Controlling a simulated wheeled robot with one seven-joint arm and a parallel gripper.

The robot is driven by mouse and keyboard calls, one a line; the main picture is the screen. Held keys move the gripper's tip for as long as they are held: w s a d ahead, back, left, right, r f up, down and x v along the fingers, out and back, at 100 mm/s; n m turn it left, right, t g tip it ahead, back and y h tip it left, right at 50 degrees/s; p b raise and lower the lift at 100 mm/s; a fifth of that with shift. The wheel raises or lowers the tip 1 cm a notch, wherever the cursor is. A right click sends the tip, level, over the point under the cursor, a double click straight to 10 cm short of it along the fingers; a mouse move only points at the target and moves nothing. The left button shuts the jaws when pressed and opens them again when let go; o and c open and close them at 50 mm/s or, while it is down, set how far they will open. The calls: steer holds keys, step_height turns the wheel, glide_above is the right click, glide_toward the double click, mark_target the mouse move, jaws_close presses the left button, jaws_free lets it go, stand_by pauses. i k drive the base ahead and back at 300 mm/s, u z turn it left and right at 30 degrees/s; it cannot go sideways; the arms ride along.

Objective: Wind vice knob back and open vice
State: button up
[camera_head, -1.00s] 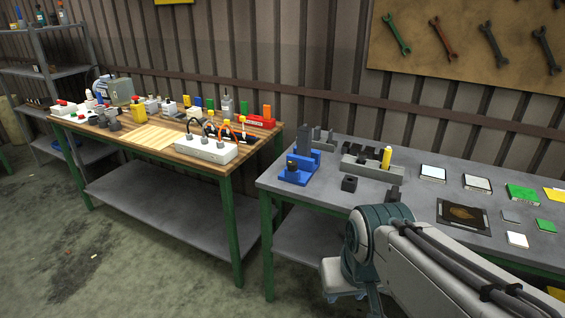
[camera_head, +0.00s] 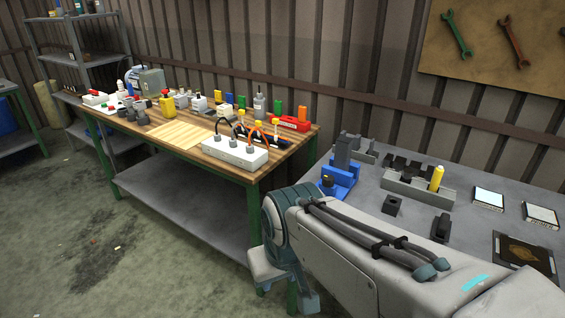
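A blue fixture (camera_head: 341,184) that looks like the vice stands at the left end of the grey table. It has a grey upright block (camera_head: 343,152) and a dark round part at its front left (camera_head: 327,181) that may be the knob. I cannot tell how far its jaws are apart. My arm reaches in from the lower right, and its teal joint is in front of the grey table's near left corner, apart from the blue fixture. No gripper fingers can be made out.
The grey table (camera_head: 380,222) also holds a grey block rack (camera_head: 405,190) with a yellow cylinder (camera_head: 437,178), small dark blocks and flat cards. A wooden-topped bench (camera_head: 190,142) with a white socket box (camera_head: 235,153) and many small parts stands left. Open floor lies at lower left.

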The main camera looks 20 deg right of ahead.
mark_target(327, 180)
steer(key=z, duration=0.2)
steer(key=i, duration=0.9)
steer(key=z, duration=0.55)
